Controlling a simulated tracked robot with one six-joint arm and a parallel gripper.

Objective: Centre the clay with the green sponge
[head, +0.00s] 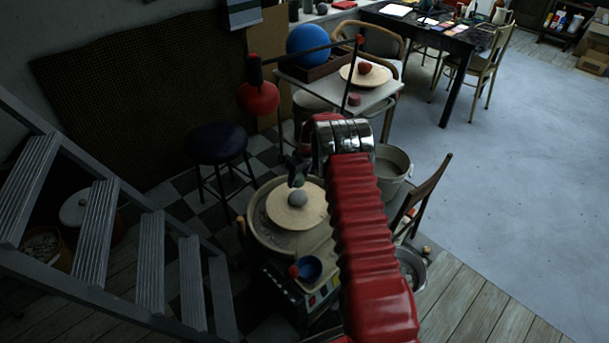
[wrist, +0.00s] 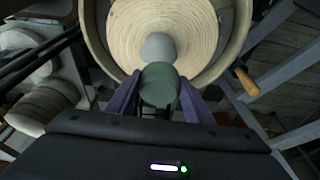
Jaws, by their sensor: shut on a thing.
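In the wrist view the clay (wrist: 158,47) shows just beyond the sponge, on the ringed wheel head (wrist: 200,25). My gripper (wrist: 160,90) is shut on the green sponge (wrist: 159,84), held between its two purple-grey fingers. The sponge overlaps the near edge of the clay in the picture; I cannot tell whether they touch. In the head view my gripper (head: 298,172) is just above and behind the clay, and the sponge is too dark to make out.
A blue bowl (head: 308,268) stands on the wheel's front. A dark stool (head: 216,144) is behind left, metal steps (head: 90,225) at left. A metal bucket (head: 393,165) and a wooden chair (head: 425,195) are right. A table with a blue ball (head: 308,45) stands behind. The floor at right is clear.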

